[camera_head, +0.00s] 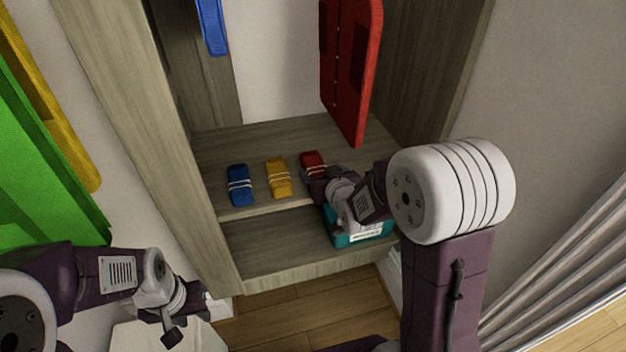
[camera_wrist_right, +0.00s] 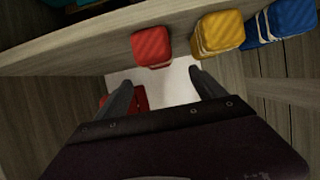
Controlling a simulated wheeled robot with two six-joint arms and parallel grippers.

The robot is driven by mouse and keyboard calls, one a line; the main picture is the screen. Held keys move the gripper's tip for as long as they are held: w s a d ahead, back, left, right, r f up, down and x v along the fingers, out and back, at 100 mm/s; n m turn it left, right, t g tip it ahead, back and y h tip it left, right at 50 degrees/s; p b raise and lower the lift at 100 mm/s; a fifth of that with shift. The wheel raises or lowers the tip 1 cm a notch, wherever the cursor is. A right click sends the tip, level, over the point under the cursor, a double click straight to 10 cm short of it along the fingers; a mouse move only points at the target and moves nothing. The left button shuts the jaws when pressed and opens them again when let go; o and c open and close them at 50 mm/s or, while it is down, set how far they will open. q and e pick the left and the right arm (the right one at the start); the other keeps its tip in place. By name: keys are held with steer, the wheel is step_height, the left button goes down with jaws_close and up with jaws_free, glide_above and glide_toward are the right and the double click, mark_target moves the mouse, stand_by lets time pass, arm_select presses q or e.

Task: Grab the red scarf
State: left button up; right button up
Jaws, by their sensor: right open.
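The red scarf (camera_head: 313,160) is a small folded red bundle with pale bands, lying on the wooden shelf at the right end of a row of three. My right gripper (camera_head: 318,184) is at the shelf's front edge, just in front of the scarf and partly covering it. In the right wrist view the red scarf (camera_wrist_right: 152,46) lies beyond the spread fingertips of my right gripper (camera_wrist_right: 160,78), with nothing between them. My left gripper (camera_head: 188,310) is low at the left, away from the shelf; its fingers are too unclear to read.
A yellow bundle (camera_head: 278,177) and a blue bundle (camera_head: 238,185) lie left of the scarf. A red garment (camera_head: 352,75) hangs above the shelf, a blue one (camera_head: 212,27) further left. A teal box (camera_head: 343,239) stands on the lower level. Cabinet sides bound both ends.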

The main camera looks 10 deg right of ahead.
mark_target(316, 167)
steer(key=x, duration=0.4)
steer(key=shift+a+b, duration=0.1)
steer(key=shift+b, duration=0.2)
steer(key=x, duration=0.3)
steer(key=b+x, duration=0.1)
steer(key=x, duration=0.1)
steer(key=shift+d+f, duration=0.25)
steer(key=shift+f, duration=0.2)
steer(key=shift+r, duration=0.15)
steer(key=c, duration=1.5)
step_height(316, 167, up, 9)
steer(key=p, duration=0.3)
steer(key=shift+r, duration=0.5)
